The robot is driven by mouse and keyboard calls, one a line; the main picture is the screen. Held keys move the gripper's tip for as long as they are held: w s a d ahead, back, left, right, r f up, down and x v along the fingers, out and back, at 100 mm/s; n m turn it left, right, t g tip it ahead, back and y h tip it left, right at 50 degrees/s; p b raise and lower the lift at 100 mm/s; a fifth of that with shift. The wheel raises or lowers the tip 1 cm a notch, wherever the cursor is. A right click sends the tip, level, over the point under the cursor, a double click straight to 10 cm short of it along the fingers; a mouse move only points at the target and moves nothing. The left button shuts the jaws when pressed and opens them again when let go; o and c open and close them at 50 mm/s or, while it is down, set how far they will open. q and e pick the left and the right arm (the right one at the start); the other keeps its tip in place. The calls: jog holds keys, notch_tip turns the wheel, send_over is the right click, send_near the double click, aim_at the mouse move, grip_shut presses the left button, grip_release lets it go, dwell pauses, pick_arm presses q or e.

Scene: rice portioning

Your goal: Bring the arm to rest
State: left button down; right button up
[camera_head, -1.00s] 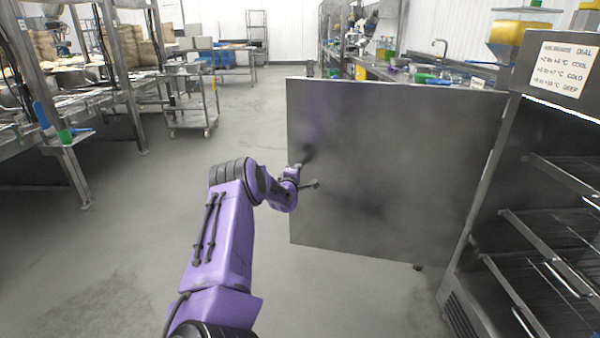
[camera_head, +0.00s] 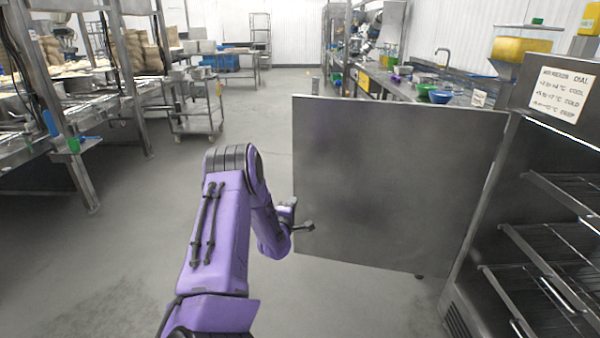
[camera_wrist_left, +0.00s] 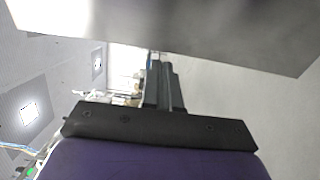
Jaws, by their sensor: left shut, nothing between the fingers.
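My left arm, purple with black joints, comes up from the lower left of the head view. Its gripper (camera_head: 307,227) is small in that view, beside the left edge of the open steel door (camera_head: 395,185). I cannot tell whether it touches the door. In the left wrist view the dark fingers (camera_wrist_left: 162,85) are together with nothing between them, and a pale flat panel (camera_wrist_left: 200,25) spans the top. My right gripper is in neither view.
The open cabinet (camera_head: 555,215) with wire racks and a temperature label (camera_head: 560,93) stands at the right. A steel trolley (camera_head: 197,112) and work tables line the left. A sink counter (camera_head: 450,90) runs behind the door. The floor (camera_head: 110,250) left of my arm is clear.

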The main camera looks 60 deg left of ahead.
pick_arm(q)
jog(key=shift+d, duration=0.15)
jog(key=d+f+m+g+h+p, duration=0.1)
jog(key=d+f+m+h, duration=0.2)
jog(key=d, duration=0.4)
jog(key=d+f+m+g+h+p, duration=0.1)
jog(key=d+f+m, duration=0.2)
jog(key=d+m, duration=0.35)
jog(key=d+f+m+g+h+p, duration=0.1)
jog(key=d+f+m, duration=0.2)
jog(key=d, duration=0.5)
jog(key=s+d+f+m+g+h+p, duration=0.2)
jog(key=s+d+f+m+g, duration=0.1)
jog(key=s+d, duration=0.7)
jog(key=s+d+f+m+g+h+p, duration=0.2)
jog(key=s+d+f+m+g, duration=0.1)
jog(key=s+d, duration=0.7)
jog(key=shift+s+d+f+m+h, duration=0.4)
jog(key=shift+f+m, duration=0.05)
jog(key=shift+m, duration=0.7)
